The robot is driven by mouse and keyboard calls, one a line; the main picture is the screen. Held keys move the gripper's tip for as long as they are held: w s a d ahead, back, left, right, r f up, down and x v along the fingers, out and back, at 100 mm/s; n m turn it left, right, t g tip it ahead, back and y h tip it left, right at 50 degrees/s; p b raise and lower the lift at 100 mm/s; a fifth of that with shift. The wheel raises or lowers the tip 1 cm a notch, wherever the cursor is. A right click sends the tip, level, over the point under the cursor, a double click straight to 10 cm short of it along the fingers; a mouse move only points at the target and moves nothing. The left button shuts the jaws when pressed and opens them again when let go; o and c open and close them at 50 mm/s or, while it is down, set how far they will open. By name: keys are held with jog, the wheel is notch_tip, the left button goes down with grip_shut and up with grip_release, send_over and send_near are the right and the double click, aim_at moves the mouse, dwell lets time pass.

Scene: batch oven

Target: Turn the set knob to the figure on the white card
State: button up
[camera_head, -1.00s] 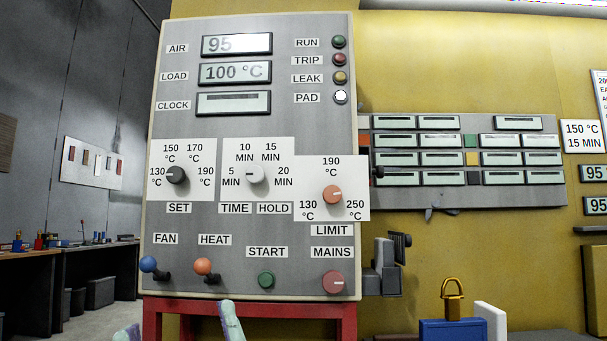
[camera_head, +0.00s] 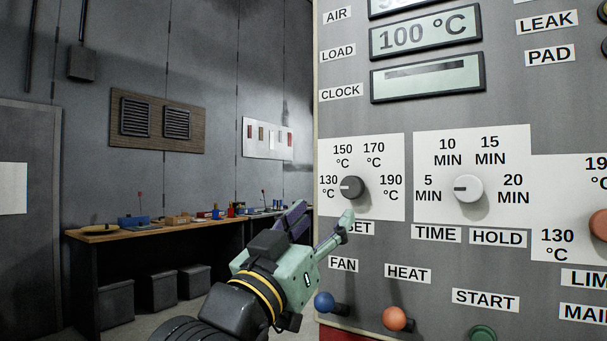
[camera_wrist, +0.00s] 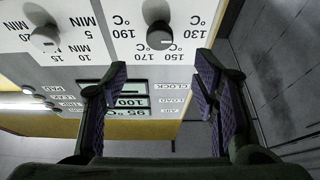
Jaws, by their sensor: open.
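The dark SET knob (camera_head: 352,187) is on a white scale plate (camera_head: 390,207) marked 130, 150, 170 and 190 °C. Its white mark points left, toward 130 °C. My gripper (camera_head: 322,217) is open and empty, below and left of the knob in the head view, its right finger overlapping the SET label. In the wrist view the panel is upside down and the SET knob (camera_wrist: 159,36) lies beyond the gap between the open fingers (camera_wrist: 160,80), apart from them. The white card reading 150 °C, 15 MIN is out of view now.
The pale TIME HOLD knob (camera_head: 468,189) is just right of SET. The orange LIMIT knob (camera_head: 599,223) is at the right edge. The blue FAN lever (camera_head: 325,302) and orange HEAT lever (camera_head: 395,318) jut out below. A workbench (camera_head: 110,233) stands well behind at left.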

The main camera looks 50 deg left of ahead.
aim_at(349, 190)
jog(key=shift+h, duration=0.3)
jog(key=p+x, duration=0.4)
jog(key=x, duration=0.6)
jog(key=shift+w+a, duration=0.2)
jog(key=shift+w, duration=0.3)
jog(key=c, duration=1.2)
jog(key=shift+o, duration=0.2)
jog(key=shift+m, duration=0.4)
